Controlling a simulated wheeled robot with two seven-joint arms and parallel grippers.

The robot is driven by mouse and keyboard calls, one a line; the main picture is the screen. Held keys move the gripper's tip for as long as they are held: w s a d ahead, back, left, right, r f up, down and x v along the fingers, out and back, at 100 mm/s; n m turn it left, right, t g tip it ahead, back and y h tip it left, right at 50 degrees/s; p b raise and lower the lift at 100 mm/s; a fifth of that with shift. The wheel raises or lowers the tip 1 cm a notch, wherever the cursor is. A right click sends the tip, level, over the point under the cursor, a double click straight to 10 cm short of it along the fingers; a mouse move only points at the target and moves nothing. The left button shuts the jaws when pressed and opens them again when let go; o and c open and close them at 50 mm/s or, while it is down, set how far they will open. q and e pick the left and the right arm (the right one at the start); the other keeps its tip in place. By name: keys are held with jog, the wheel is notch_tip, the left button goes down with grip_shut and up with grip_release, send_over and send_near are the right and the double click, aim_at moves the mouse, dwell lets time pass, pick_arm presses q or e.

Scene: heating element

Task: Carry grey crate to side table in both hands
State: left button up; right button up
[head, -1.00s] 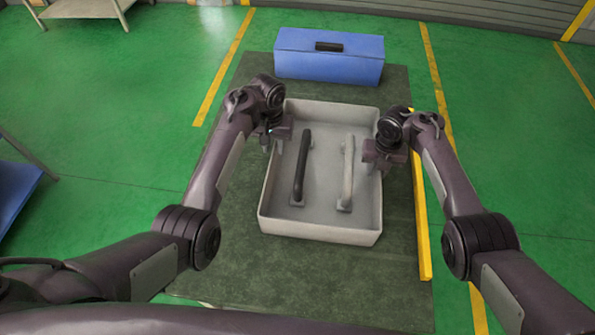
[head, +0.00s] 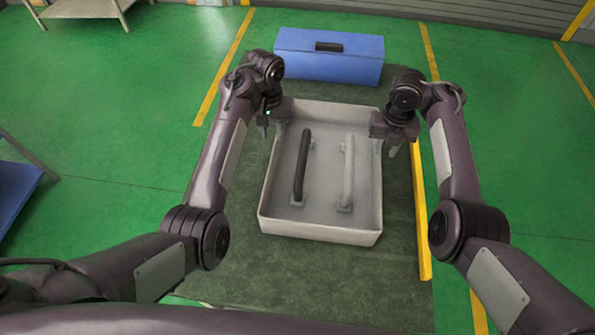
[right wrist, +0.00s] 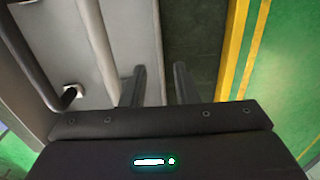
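The grey crate (head: 320,236) is a shallow open tray on the dark mat. My left gripper (head: 271,128) is at the crate's left wall, near the far corner. Its fingers look parted, one on each side of the rim; contact is unclear. My right gripper (head: 386,146) is at the right wall, near the far corner. In the right wrist view its fingers (right wrist: 160,84) are apart, with the crate wall (right wrist: 159,40) between them and a gap to the outer finger. Which table is the side table, I cannot tell.
A dark bar handle (head: 301,168) and a pale one (head: 347,172) lie in the crate. A blue box (head: 329,62) stands behind it. A beige table (head: 82,8) is at the far left, a blue surface (head: 15,190) at the left edge. A yellow strip (head: 421,220) runs right.

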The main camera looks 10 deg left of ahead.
jog(key=shift+r, duration=1.05)
jog(key=shift+s, duration=0.1)
